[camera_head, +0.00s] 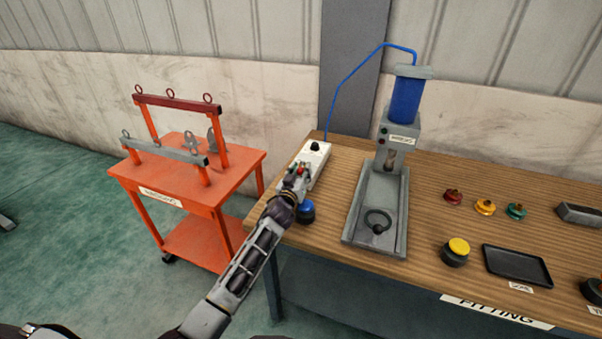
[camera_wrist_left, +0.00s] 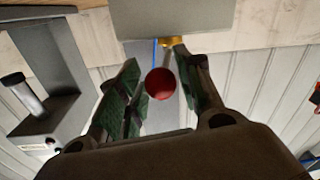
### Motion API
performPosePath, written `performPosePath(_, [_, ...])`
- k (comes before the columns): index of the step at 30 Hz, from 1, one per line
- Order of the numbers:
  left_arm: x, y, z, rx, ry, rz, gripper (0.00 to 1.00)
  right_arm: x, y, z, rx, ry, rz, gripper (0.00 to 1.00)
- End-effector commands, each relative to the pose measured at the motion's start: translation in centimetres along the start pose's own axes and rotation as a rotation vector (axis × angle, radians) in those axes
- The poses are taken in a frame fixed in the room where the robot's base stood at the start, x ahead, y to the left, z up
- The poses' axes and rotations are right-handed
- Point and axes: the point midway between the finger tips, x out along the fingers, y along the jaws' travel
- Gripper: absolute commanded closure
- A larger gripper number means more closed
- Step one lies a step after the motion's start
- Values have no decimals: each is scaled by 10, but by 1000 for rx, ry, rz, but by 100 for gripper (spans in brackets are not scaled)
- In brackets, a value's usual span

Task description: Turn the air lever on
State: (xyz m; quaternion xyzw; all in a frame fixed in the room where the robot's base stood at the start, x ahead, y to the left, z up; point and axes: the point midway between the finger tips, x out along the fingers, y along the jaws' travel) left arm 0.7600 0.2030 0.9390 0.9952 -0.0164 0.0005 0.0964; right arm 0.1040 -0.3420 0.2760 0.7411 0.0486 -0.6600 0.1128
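The air lever's red ball knob (camera_head: 302,169) shows at the near end of a pale valve box (camera_head: 318,158) on the back left of the workbench. My left gripper (camera_head: 297,182) is at the knob and partly covers it. In the left wrist view the red ball (camera_wrist_left: 160,84) lies between the two green-padded fingers of my left gripper (camera_wrist_left: 158,75). The fingers are apart, with narrow gaps beside the ball; I cannot tell whether either touches it. The lever's stem runs from the ball to a brass fitting (camera_wrist_left: 171,42) on the box. My right gripper is out of view.
A blue hose (camera_head: 347,77) links the box to the press (camera_head: 402,120) on its right. A blue-topped button (camera_head: 306,208) stands close to my left gripper. An orange cart (camera_head: 217,190) stands left of the workbench (camera_head: 425,215). Coloured fittings and a black tray (camera_head: 516,265) are further right.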

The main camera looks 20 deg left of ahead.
Motion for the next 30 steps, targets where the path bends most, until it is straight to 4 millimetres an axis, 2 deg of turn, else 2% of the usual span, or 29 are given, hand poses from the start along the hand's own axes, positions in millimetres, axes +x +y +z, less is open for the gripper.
performPosePath(2, [0, 0, 1, 0, -2, -1, 51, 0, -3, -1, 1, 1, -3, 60])
performPosePath(9, [0, -1, 2, 0, -3, -1, 51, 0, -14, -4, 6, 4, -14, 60])
performPosePath(17, [-4, -1, 3, 1, -4, -1, 51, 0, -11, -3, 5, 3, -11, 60])
performPosePath(30, [-35, -1, 3, 0, -5, -2, 51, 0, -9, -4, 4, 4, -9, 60])
